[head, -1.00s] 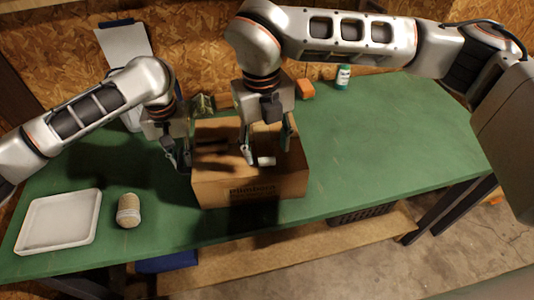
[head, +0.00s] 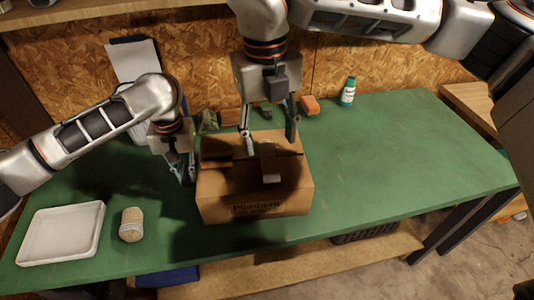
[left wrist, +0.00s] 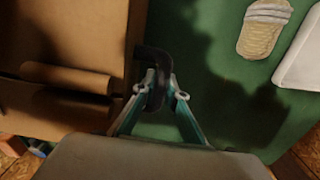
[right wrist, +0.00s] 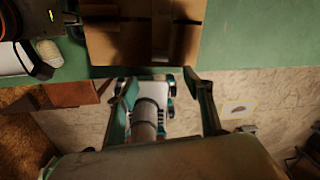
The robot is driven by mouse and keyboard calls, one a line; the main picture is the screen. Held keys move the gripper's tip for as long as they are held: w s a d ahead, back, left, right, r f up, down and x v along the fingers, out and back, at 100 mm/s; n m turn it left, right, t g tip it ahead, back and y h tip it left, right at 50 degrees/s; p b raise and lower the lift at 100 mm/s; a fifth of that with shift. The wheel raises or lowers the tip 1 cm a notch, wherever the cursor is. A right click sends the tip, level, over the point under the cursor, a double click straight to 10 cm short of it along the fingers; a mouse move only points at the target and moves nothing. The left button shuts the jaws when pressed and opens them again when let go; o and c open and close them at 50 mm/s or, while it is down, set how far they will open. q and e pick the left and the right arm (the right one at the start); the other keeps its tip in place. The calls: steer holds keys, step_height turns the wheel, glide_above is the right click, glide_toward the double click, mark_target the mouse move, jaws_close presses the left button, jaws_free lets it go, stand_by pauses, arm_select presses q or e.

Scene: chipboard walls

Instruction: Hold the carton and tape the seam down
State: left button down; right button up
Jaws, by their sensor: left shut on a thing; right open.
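The brown carton (head: 225,187) stands on the green bench, its lettered face toward me. A tan strip (head: 268,158) runs along its top and ends in a pale piece (head: 271,178) near the front edge; I cannot tell how firmly it lies. My left gripper (head: 188,172) is at the carton's left side. In the left wrist view its fingers (left wrist: 158,92) are shut on a dark curved piece beside the carton (left wrist: 70,40). My right gripper (head: 270,140) is open over the rear part of the carton's top; in the right wrist view nothing sits between its fingers (right wrist: 165,92).
A green-and-white bottle (head: 347,93), an orange block (head: 309,105) and small items are behind the carton, near the chipboard wall.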

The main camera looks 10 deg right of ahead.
stand_by(0.3)
steer(key=shift+w+f, duration=0.15)
steer(key=shift+w, duration=0.1)
steer(key=c, duration=0.8)
steer(key=shift+m+y, duration=0.3)
steer(key=shift+m, duration=0.6)
steer(key=w, duration=0.1)
steer(key=w+f, duration=0.1)
steer(key=w, duration=0.1)
steer(key=shift+w+d+f, duration=0.3)
steer(key=shift+d+f, duration=0.05)
steer(key=shift+f, duration=0.05)
jaws_close()
glide_above(270, 169)
steer(key=shift+f, duration=2.95)
